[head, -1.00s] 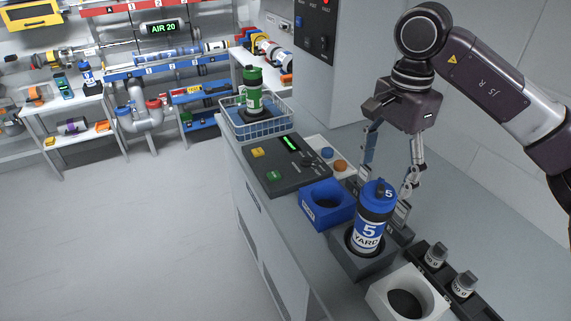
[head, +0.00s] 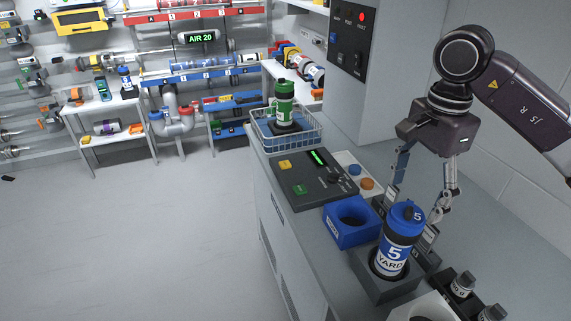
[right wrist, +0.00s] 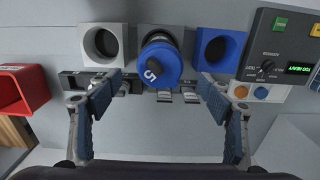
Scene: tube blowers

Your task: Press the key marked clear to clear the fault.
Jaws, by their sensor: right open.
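A dark console (head: 312,179) lies on the counter with a yellow key (head: 285,164), a green key (head: 300,189), a lit green display (head: 318,157) and a dial. Its key labels are too small to read in the head view. In the right wrist view the console (right wrist: 284,60) is at the upper right, with its display (right wrist: 299,68) upside down, seeming to read "TOO HEAVY". My right gripper (head: 408,222) is open behind a blue-capped carrier marked 5 (head: 394,247), right of the console. In the right wrist view the open fingers (right wrist: 160,82) flank the carrier's cap. My left gripper is not in view.
The carrier stands upright in a grey socket. A blue block with a hole (head: 352,222) sits between it and the console. A white plate (head: 361,176) holds blue and orange buttons. A wire basket (head: 288,138) holds a green carrier. A wall panel (head: 349,40) shows a red light.

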